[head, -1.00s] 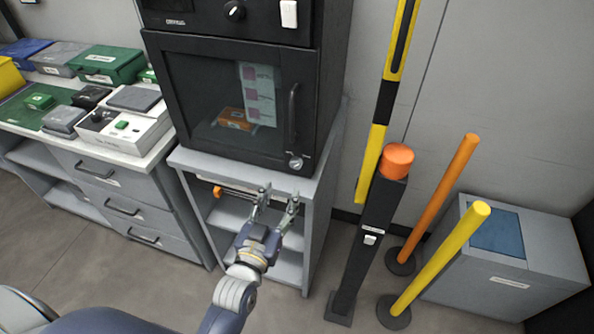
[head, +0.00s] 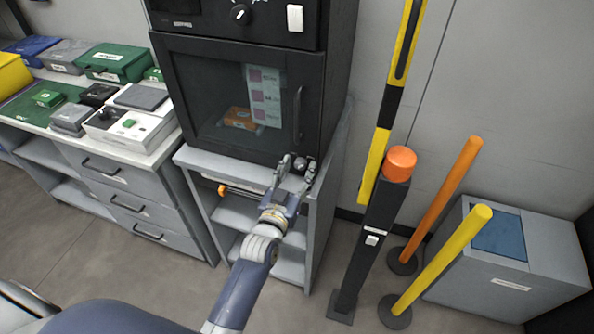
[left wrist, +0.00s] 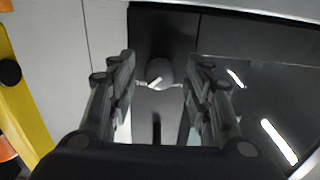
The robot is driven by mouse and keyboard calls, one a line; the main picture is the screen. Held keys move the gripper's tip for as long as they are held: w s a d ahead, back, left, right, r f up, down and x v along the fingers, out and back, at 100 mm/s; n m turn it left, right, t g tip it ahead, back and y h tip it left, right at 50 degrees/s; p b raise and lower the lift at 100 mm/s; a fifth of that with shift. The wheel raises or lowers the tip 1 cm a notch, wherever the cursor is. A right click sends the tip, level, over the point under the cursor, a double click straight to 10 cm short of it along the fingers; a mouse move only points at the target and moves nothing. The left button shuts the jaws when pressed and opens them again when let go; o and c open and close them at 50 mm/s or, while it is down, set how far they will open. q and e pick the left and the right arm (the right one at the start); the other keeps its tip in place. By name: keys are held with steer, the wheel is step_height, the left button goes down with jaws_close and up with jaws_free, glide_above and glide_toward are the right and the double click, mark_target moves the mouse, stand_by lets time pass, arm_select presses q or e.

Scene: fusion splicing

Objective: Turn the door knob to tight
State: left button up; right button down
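The door knob (head: 300,164) is a small round knob low on the right side of the black cabinet's glass door (head: 225,105). It also shows in the left wrist view as a dark round shape (left wrist: 159,71) between the fingers. My left gripper (head: 298,168) is in front of the door's lower right corner, its fingers apart on either side of the knob. In the left wrist view (left wrist: 160,90) gaps show between each finger and the knob, so it is not gripped. Whether the knob stands at tight cannot be read. My right gripper is not in view.
A vertical door handle (head: 298,112) is just above the knob. The cabinet stands on a grey shelf unit (head: 235,168). A black post with an orange top (head: 400,163) and yellow and orange poles stand to the right. A drawer bench (head: 110,175) with boxes is left.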

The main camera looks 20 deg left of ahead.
arm_select(q)
steer(key=c, duration=0.9)
steer(key=shift+c, duration=0.7)
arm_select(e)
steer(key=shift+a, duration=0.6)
arm_select(q)
steer(key=shift+n, duration=0.4)
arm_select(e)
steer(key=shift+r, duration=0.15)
arm_select(q)
steer(key=n+p, duration=0.1)
steer(key=n, duration=0.6)
steer(key=shift+n+p, duration=0.3)
steer(key=shift+p, duration=0.1)
steer(key=n, duration=0.5)
steer(key=shift+d, duration=0.1)
steer(key=n, duration=0.4)
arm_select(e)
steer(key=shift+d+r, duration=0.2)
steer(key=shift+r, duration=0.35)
arm_select(q)
steer(key=shift+n, duration=0.4)
